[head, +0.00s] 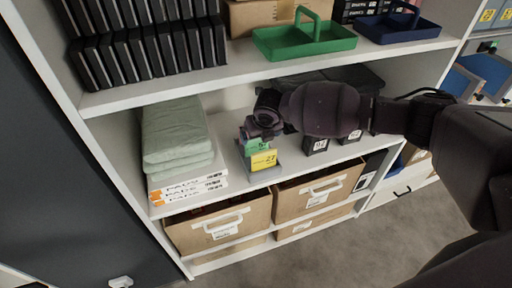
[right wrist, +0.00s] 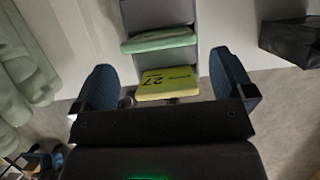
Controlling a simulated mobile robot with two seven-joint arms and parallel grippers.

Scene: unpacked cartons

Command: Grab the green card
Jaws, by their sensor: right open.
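The green card (head: 257,145) stands in a grey holder (head: 262,176) on the middle shelf, behind a yellow card (head: 264,160) marked 27. In the right wrist view the green card (right wrist: 160,40) lies beyond the yellow card (right wrist: 167,82), both in the grey holder (right wrist: 158,12). My right gripper (head: 262,124) is at the holder's upper end, close to the green card in the head view. In the right wrist view its blue fingers (right wrist: 163,66) are apart, one on each side of the yellow card, with nothing held. My left gripper is not seen.
Folded green cloths (head: 175,135) lie on paper packs left of the holder. Dark boxes (head: 316,145) stand to its right, partly behind my arm. The upper shelf (head: 190,88) holds black binders and a green tray (head: 305,40). Cartons (head: 220,225) sit below.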

